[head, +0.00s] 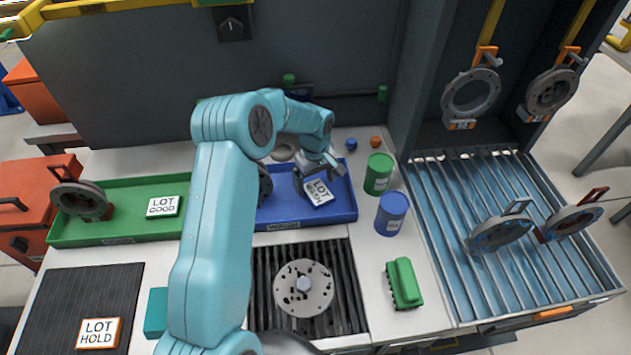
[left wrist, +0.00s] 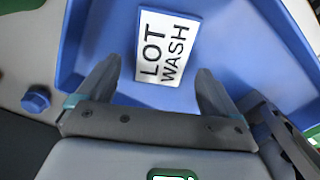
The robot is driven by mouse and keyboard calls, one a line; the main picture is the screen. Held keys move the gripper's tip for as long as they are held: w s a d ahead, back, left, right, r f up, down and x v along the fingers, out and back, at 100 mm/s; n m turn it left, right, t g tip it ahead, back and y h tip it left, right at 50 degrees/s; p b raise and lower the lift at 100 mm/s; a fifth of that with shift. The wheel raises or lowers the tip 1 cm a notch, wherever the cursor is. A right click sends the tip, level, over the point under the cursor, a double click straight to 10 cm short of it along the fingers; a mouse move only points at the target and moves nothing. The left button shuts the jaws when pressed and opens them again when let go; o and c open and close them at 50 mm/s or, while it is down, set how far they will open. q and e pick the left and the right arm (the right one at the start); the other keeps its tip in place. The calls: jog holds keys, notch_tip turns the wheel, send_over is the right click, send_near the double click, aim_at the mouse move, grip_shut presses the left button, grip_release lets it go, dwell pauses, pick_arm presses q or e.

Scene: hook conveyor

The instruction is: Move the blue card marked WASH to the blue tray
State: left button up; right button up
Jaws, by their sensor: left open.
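The card marked LOT WASH (head: 319,192) has a white face with blue edges. It lies in the blue tray (head: 338,215), toward its right part. In the left wrist view the card (left wrist: 167,47) lies on the floor of the blue tray (left wrist: 228,52), face up. My left gripper (head: 321,174) is open just above the card and empty. In the left wrist view its two fingers (left wrist: 158,74) stand apart, one on either side of the card's near end, and I cannot tell whether either touches it. My right gripper is not in view.
A green tray (head: 120,198) with a LOT GOOD card (head: 163,206) is at left. A LOT HOLD card (head: 99,333) lies on a dark mat (head: 60,290). Green (head: 378,174) and blue (head: 391,214) cans stand right of the blue tray. Hooked discs (head: 471,92) hang at right.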

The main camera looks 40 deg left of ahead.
aim_at(315, 188)
pick_arm(q)
notch_tip(315, 188, up, 11)
jog(key=p, duration=0.4)
jog(key=shift+f, duration=0.2)
jog(key=shift+f, duration=0.1)
jog(key=shift+s+d, duration=0.1)
jog(key=shift+s, duration=0.05)
